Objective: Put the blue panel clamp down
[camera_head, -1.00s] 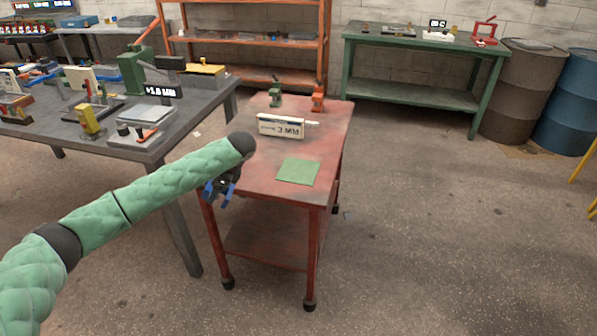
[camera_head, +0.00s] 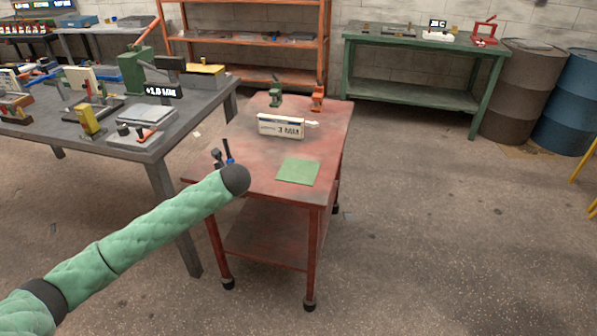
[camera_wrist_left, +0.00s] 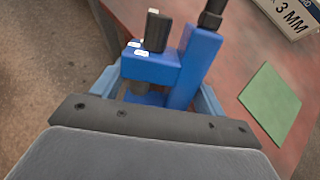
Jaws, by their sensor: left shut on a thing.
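The blue panel clamp (camera_wrist_left: 190,65) has a blue body and black screw parts. In the left wrist view it sits between the light blue fingers of my left gripper (camera_wrist_left: 160,92), which is shut on it. My right gripper is not in view.
A white box (camera_head: 281,126) lettered "3 MM" stands mid-cart. A green clamp (camera_head: 276,98) and an orange clamp (camera_head: 318,98) stand at the cart's back. The cart top around the green square is clear. A grey bench (camera_head: 190,118) with several tools stands at left.

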